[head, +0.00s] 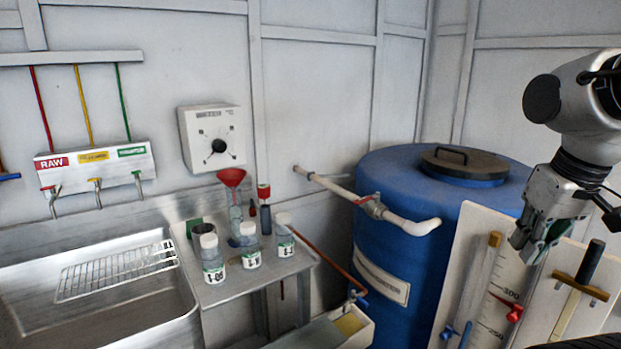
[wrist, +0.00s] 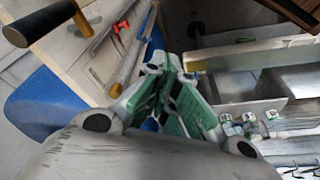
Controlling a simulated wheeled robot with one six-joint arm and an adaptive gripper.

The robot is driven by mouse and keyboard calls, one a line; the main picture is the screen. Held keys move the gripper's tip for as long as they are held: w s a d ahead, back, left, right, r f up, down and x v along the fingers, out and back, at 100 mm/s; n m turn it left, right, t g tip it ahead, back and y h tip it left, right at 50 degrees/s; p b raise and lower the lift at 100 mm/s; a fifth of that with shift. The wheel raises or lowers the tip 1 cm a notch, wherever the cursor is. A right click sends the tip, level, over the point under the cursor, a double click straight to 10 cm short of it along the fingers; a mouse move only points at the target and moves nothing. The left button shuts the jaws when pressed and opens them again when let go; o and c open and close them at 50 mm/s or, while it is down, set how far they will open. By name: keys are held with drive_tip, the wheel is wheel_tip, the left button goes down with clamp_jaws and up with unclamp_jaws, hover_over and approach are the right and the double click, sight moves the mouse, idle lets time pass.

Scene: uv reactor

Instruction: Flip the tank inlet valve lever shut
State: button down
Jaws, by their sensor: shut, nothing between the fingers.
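The blue tank (head: 400,200) stands in the back corner in the head view, with a dark round lid on top. A white inlet pipe (head: 335,185) runs from the wall to the tank top and ends in a bend. A valve with a red lever (head: 364,199) sits on this pipe; the lever appears to lie roughly along it. My gripper (head: 527,250) is at the right, in front of the gauge boards and well apart from the valve. In the wrist view my gripper (wrist: 168,70) is shut and empty, its green-padded fingers together. I cannot make out the inlet lever there.
A gauge board (head: 475,260) with a red lever (head: 513,309) stands before the tank. Beside it is a black-handled tool (head: 590,262). A steel stand (head: 265,275) holds bottles and a red funnel (head: 231,178). A sink (head: 100,290) is at the left.

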drive_tip(key=s, duration=0.1)
drive_tip(key=m+t+y, duration=0.4)
drive_tip(key=m+y, duration=0.1)
drive_tip(key=m, duration=2.4)
approach(365, 199)
drive_tip(key=s+d, duration=0.5)
drive_tip(key=s, duration=0.1)
drive_tip(key=w+a+r+x, duration=0.1)
drive_tip(key=x, duration=1.1)
drive_tip(key=shift+w+a+r, duration=0.2)
drive_tip(key=shift+a, duration=0.15)
